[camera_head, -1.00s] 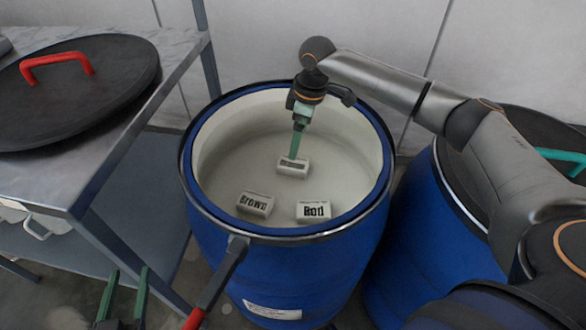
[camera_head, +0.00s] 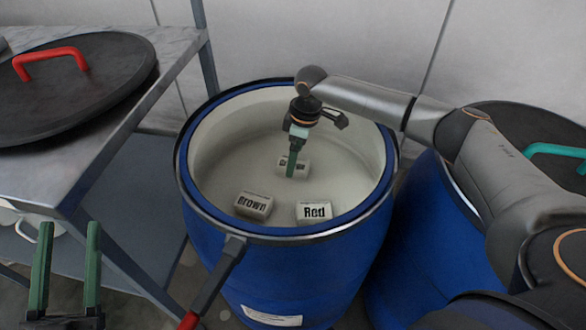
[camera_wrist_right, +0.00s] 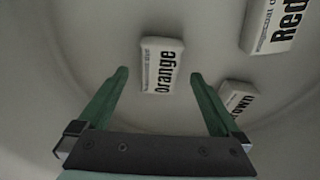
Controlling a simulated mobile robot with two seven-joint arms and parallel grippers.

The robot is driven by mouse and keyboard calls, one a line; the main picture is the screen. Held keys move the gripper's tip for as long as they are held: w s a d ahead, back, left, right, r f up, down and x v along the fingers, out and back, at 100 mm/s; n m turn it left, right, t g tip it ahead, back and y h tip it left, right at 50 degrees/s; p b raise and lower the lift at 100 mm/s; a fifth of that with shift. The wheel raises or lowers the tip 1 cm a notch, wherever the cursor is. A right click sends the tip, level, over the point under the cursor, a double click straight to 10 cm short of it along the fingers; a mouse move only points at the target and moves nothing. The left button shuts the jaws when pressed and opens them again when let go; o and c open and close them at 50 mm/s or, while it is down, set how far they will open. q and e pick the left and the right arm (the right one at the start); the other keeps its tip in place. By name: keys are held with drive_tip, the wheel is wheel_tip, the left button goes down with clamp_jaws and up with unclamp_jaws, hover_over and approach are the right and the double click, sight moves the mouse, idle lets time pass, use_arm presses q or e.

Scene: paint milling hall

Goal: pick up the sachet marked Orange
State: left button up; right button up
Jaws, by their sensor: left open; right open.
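The Orange sachet (camera_wrist_right: 161,66), a small pale block with black lettering, lies on the floor of the blue drum (camera_head: 183,185). In the head view the sachet (camera_head: 303,167) is partly hidden behind my right gripper (camera_head: 291,174). In the right wrist view my right gripper (camera_wrist_right: 160,80) is open, with its green fingers to either side of the sachet's near end and nothing held. Whether the fingertips reach down to its level I cannot tell. My left gripper (camera_head: 66,235) is open and empty at the lower left, outside the drum.
Brown (camera_head: 253,206) and Red (camera_head: 314,212) sachets lie nearer the drum's front wall. A steel table (camera_head: 120,110) with a black lid (camera_head: 100,80) stands left. A second blue drum (camera_head: 408,225) stands right. A red-ended lever (camera_head: 218,280) sticks out in front.

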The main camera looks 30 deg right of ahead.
wheel_tip(320, 180, down, 2)
drive_tip(key=shift+w+a+f+b, duration=0.1)
drive_tip(key=shift+a+f+b, duration=0.05)
drive_tip(key=shift+b, duration=0.15)
use_arm(q)
drive_tip(key=s+r+h, duration=0.1)
drive_tip(key=r+m+h, duration=0.1)
drive_tip(key=r, duration=0.1)
drive_tip(key=s+r+m+h, duration=0.1)
drive_tip(key=shift+s+d+r+t, duration=0.2)
drive_tip(key=shift+s+d+t, duration=0.1)
drive_tip(key=shift+t, duration=0.1)
drive_tip(key=shift+r+p, duration=0.4)
drive_tip(key=shift+p, duration=0.05)
use_arm(e)
drive_tip(key=shift+f, duration=0.25)
drive_tip(key=shift+c, duration=0.2)
drive_tip(key=c, duration=1.4)
use_arm(q)
drive_tip(key=shift+f, duration=0.1)
use_arm(e)
drive_tip(key=shift+c, duration=0.2)
